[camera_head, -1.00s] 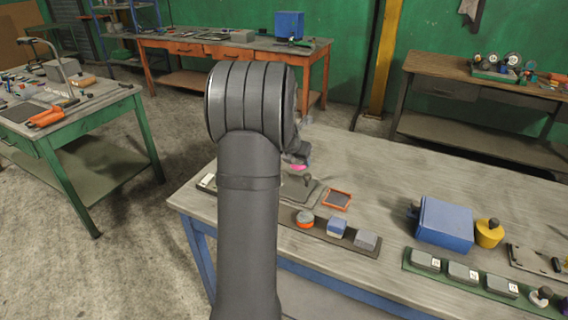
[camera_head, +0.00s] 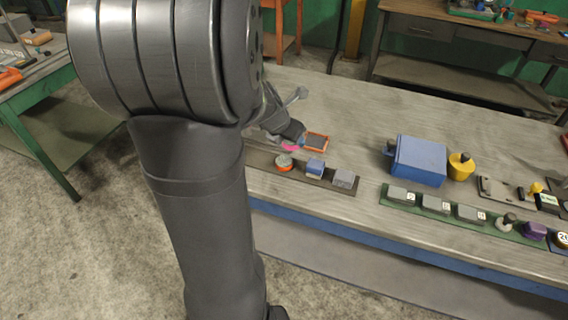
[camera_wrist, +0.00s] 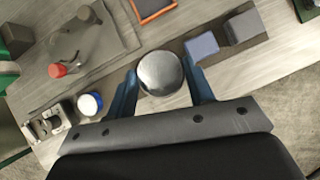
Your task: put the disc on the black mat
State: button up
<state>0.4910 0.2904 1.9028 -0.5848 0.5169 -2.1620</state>
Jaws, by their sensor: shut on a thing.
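In the wrist view, a round silver-grey disc (camera_wrist: 160,73) sits between the two blue fingers of my gripper (camera_wrist: 163,84), which is shut on it. In the head view, a grey-topped round piece with an orange base (camera_head: 284,162) at the left end of a dark strip (camera_head: 329,182) appears to be this disc. I cannot tell if the disc still touches the strip. An orange-framed dark pad (camera_head: 317,141) lies just behind; it also shows in the wrist view (camera_wrist: 150,8). I cannot tell which surface is the black mat.
A blue block (camera_head: 315,168) and a grey block (camera_head: 344,179) stand on the strip beside the disc. A blue box (camera_head: 418,160) and a yellow pot (camera_head: 461,166) stand to the right. A grey plate (camera_wrist: 112,38) lies left in the wrist view. The bench behind is mostly clear.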

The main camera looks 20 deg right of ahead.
jog(key=w+a+f, duration=0.2)
jog(key=w, duration=0.1)
jog(key=w+a+f, duration=0.2)
jog(key=w, duration=0.1)
jog(key=w+a+f, duration=0.2)
jog(key=w+a, duration=0.1)
jog(key=shift+f, duration=2.45)
jog(key=shift+f, duration=0.1)
jog(key=o, duration=1.3)
jog(key=shift+f, duration=0.1)
jog(key=shift+c, duration=0.2)
jog(key=shift+a+r, duration=0.15)
jog(key=shift+r, duration=0.25)
jog(key=v, duration=1.1)
jog(key=shift+s+r, duration=0.15)
jog(key=shift+r, duration=0.05)
jog(key=shift+f, duration=0.1)
